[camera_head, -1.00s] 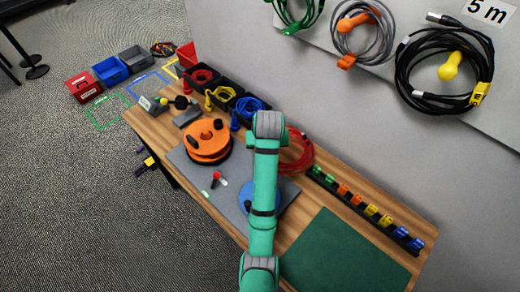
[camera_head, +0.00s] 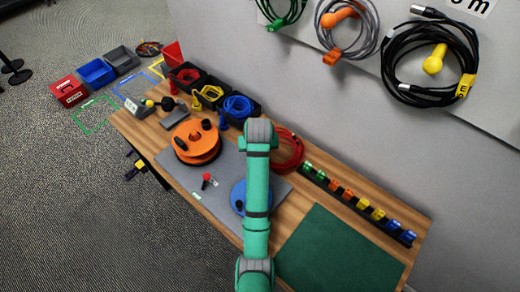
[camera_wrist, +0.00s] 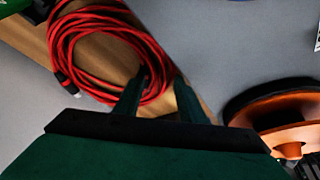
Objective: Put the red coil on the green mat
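The red coil (camera_head: 290,151) lies on the wooden table top, against the wall side, beyond the grey mat. It also shows in the wrist view (camera_wrist: 64,48) at upper left, as a loose ring of several loops. The green mat (camera_head: 340,252) lies flat and bare at the table's near right end. My gripper (camera_wrist: 161,77) is open in the wrist view, its two fingers apart. The left finger overlaps the coil's edge, and some cable shows between the fingers; I cannot tell the height gap. In the head view my arm hides the gripper.
An orange reel (camera_head: 196,142) and a blue disc (camera_head: 238,197) are on the grey mat (camera_head: 181,170). A black rack (camera_head: 357,205) of coloured connectors runs along the wall side beside the green mat. Black bins (camera_head: 252,112) with cables stand at the far end. Cables hang on the wall.

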